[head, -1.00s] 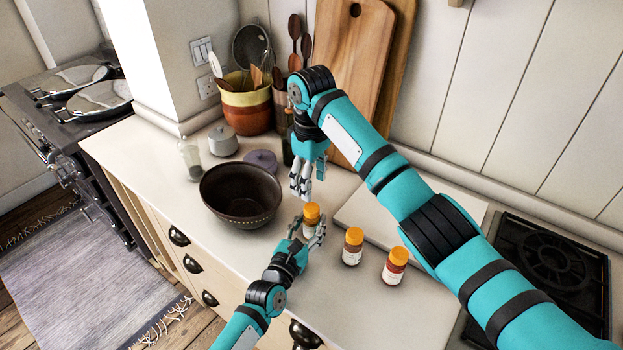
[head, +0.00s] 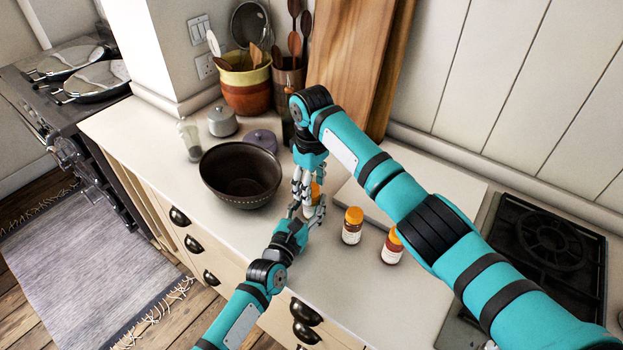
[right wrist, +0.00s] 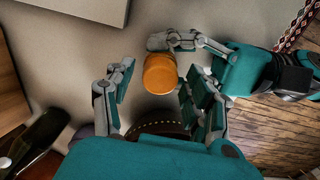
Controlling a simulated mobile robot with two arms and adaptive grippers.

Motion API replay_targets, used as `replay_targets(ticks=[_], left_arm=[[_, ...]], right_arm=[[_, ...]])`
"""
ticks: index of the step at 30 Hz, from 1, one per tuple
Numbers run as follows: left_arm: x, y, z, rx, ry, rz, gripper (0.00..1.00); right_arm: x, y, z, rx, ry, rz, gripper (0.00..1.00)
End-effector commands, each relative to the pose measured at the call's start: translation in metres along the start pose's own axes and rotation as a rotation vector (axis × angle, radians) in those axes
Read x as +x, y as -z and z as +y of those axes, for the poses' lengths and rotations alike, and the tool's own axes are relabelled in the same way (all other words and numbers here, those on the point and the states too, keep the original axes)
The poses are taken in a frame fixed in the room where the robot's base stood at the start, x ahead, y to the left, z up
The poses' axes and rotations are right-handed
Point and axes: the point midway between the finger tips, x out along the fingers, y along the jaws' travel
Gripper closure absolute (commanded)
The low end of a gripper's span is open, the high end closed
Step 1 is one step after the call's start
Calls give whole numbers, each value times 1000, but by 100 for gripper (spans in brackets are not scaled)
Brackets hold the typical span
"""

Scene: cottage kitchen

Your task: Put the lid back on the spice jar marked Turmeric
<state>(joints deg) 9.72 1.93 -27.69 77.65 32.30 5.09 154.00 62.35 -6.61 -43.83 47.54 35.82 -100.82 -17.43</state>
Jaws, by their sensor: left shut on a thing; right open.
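My left gripper (head: 309,211) is shut around a small spice jar with an orange lid (head: 316,190), near the counter's front edge. The lid shows from above as an orange disc in the right wrist view (right wrist: 160,74); it appears to sit on the jar. The jar's body and label are mostly hidden, so I cannot read its name. My right gripper (head: 302,188) is open and points down over this jar. In the right wrist view its fingers stand on either side of the lid, with gaps visible.
Two more orange-lidded jars, one in the middle (head: 352,226) and one partly behind my right arm (head: 391,248), stand to the right. A dark bowl (head: 240,175) is close on the left. A pale board (head: 430,180) and hob (head: 550,250) lie right.

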Motion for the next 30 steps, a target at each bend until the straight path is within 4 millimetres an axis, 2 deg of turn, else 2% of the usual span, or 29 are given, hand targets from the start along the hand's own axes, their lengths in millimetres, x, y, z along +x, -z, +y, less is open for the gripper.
replay_targets(ticks=[5,17,23,24,29,30], left_arm=[[0,0,0,0,0,-1,100],[0,0,0,0,0,-1,100],[0,0,0,0,0,-1,100],[0,0,0,0,0,-1,100],[0,0,0,0,0,0,100],[0,0,0,0,0,0,100]], right_arm=[[0,0,0,0,0,0,46],[0,0,0,0,0,0,99],[-1,0,0,0,0,0,100],[-1,0,0,0,0,0,60],[-1,0,0,0,0,0,39],[-1,0,0,0,0,0,38]])
